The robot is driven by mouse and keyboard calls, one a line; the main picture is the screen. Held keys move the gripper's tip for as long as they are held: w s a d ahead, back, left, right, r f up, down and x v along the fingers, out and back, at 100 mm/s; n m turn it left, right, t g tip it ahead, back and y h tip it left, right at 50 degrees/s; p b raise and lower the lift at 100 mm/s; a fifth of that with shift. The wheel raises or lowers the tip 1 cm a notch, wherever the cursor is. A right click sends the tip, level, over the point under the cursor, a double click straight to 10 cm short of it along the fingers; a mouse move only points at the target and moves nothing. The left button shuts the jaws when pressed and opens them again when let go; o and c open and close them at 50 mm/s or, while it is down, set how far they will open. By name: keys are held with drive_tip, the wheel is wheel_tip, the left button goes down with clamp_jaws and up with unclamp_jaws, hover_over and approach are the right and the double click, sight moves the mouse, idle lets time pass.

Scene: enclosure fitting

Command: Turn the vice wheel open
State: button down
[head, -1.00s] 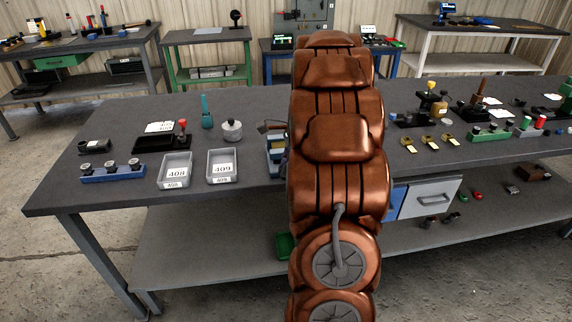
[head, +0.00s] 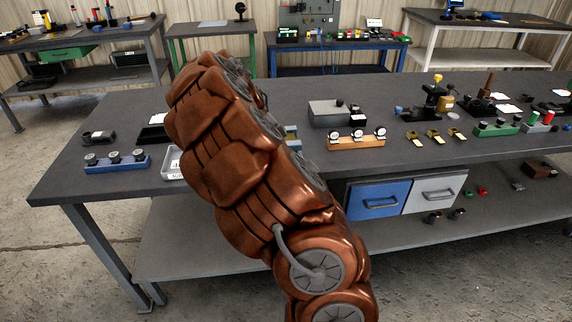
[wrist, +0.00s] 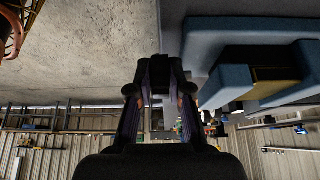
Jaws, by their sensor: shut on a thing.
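The vice shows in the head view only as a small blue part (head: 292,133) on the bench, mostly covered by my arm. In the wrist view a large blue-grey block with a stepped outline, which looks like the vice body (wrist: 226,76), fills the right side close to my gripper. My gripper (wrist: 159,92) has its two dark fingers drawn together beside that block. The fingers hide what they hold; by its place it looks like the vice wheel, but its rim is not clear. My gripper is hidden behind my arm in the head view.
A blue rack with black knobs (head: 117,161) and a tray (head: 174,164) stand on the left of the bench (head: 75,182). A grey box (head: 335,113) and an orange rack (head: 356,142) stand right of my arm. Brass parts (head: 432,134) lie farther right.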

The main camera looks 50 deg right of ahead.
drive_tip(key=shift+w+g+h+b, duration=0.1)
drive_tip(key=shift+g+h+b, duration=0.2)
drive_tip(key=shift+h+b, duration=0.1)
idle(0.3)
drive_tip(key=c, duration=1.1)
unclamp_jaws()
drive_tip(key=v, duration=1.2)
